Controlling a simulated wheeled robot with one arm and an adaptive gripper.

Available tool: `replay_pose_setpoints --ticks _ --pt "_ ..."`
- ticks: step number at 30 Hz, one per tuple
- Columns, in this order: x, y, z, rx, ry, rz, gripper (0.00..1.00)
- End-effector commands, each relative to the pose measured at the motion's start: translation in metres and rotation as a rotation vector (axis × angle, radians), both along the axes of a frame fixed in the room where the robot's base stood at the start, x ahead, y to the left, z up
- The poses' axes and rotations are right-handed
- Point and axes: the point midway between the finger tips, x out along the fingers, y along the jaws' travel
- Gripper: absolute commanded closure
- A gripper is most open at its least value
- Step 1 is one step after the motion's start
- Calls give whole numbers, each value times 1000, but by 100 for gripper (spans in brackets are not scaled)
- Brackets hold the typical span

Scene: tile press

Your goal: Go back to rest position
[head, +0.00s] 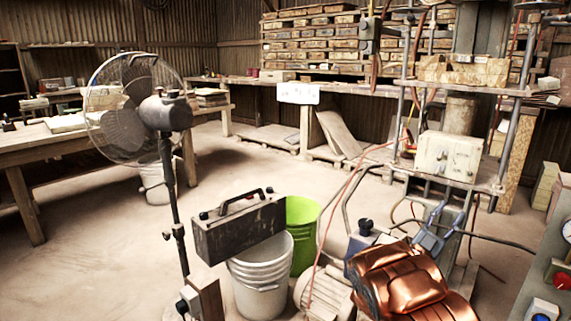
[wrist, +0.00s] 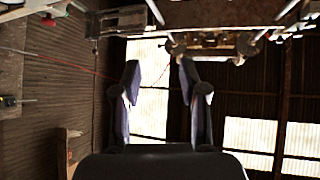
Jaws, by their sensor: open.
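My gripper (head: 448,217) shows in the head view at the lower right, beyond the copper-coloured links of my arm. Its blue-grey fingers point up and away, in front of the metal frame. In the wrist view the two fingers of my gripper (wrist: 158,72) stand apart. Nothing is between them. Behind them are a corrugated wall and bright panels. The wrist view looks towards the wall and machine parts, not down at the floor.
A standing fan (head: 135,105) is at the left. A dark case (head: 240,228) sits above a white bucket (head: 260,275), beside a green bucket (head: 303,235). A metal frame with a pale box (head: 447,157) stands close behind my gripper.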

Motion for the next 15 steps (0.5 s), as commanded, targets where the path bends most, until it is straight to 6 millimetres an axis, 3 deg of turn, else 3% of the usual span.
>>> replay_pose_setpoints --ticks 15 --pt "39 -2 53 231 195 145 57"
